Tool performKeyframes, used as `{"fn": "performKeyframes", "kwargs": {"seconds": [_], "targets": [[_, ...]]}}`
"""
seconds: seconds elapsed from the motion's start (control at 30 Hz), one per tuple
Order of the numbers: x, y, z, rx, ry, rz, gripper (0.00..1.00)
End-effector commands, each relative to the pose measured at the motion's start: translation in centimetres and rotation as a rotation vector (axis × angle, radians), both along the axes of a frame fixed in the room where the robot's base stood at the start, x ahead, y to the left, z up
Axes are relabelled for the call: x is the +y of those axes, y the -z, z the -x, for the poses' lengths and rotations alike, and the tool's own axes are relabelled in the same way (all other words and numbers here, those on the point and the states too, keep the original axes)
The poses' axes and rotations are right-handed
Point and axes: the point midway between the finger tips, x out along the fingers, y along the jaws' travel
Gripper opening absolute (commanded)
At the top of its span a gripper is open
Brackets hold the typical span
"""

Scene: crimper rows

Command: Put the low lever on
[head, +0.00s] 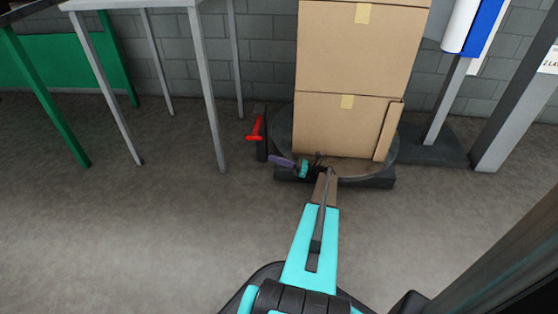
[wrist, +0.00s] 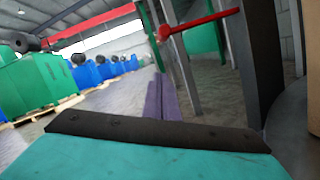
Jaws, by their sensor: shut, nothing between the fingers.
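A red lever (head: 255,128) sticks out from a dark upright post (head: 262,146) at the left edge of a round turntable base (head: 385,170). In the wrist view the red lever (wrist: 205,22) crosses the top, with its knob at the left end, from the dark post (wrist: 258,60). My gripper (head: 302,168) is low by the turntable's front left, below and right of the lever and apart from it. In the wrist view my gripper (wrist: 160,130) is shut and empty, its dark edge under the lever. A purple bar shows beside it; whether it is part of the gripper is unclear.
Stacked cardboard boxes (head: 347,120) stand on the turntable, close to my arm. Grey table legs (head: 208,90) stand left of the lever. A blue and white post (head: 450,95) stands at the right. The floor (head: 130,225) at front left is clear.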

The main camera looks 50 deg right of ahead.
Motion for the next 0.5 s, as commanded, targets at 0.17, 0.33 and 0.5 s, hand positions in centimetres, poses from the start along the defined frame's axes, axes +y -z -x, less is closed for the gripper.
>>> {"fn": "performKeyframes", "kwargs": {"seconds": [0.17,0.33,0.5], "targets": [[1.3,-0.3,-2.3,0.0,-0.002,0.002,0.0],[2.3,-0.8,-4.4,0.0,-0.002,0.0,0.0],[3.3,-1.3,-6.6,0.0,-0.002,0.002,0.0]]}}
